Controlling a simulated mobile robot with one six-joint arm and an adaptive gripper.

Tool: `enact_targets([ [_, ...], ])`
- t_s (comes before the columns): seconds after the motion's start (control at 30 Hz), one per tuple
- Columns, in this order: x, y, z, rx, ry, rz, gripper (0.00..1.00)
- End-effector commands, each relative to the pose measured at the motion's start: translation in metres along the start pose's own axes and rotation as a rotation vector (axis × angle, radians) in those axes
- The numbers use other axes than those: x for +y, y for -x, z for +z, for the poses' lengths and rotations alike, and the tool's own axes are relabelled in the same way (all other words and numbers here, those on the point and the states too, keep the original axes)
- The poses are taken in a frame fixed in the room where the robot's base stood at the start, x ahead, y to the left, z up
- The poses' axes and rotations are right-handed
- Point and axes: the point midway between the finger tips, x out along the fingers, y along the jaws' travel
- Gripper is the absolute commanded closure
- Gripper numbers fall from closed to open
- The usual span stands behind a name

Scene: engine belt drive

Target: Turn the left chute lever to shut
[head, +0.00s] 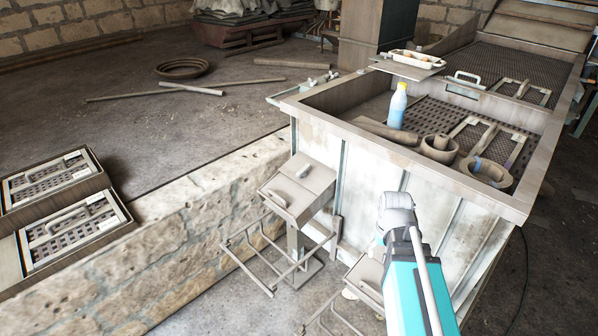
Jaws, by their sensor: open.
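The left chute (318,180) is a grey box on the front left of the large tank (360,150). A small pale bar (305,171), which looks like its lever, lies on its upper face; whether it stands open or shut is unclear. A second chute (366,278) sits lower right, partly hidden behind my teal arm. The arm rises from the bottom edge to a grey joint in front of the tank, right of the left chute. I cannot make out my gripper or its fingers. Nothing of the arm appears to touch the left chute.
A metal rack (262,280) juts out below the left chute. A low stone wall (190,225) runs to its left, with crates (62,232) beyond. A blue bottle (398,105) and rings (487,172) are in the tank. Poles (150,93) lie on the floor.

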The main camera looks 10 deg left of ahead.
Motion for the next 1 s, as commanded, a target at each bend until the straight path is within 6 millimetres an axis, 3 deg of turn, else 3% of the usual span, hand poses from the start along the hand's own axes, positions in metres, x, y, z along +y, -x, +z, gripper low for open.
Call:
enact_targets([
  [0.03, -0.007, 0.008, -0.021, 0.0, -0.017, 0.0, 0.37],
  [0.37, -0.076, 0.046, -0.14, 0.0, -0.195, 0.0, 0.37],
  [0.7, -0.178, 0.087, -0.259, 0.0, -0.401, 0.0, 0.37],
  [0.9, -0.242, 0.107, -0.315, 0.0, -0.513, 0.0, 0.37],
  [1.0, -0.266, 0.114, -0.333, 0.0, -0.556, 0.0, 0.37],
])
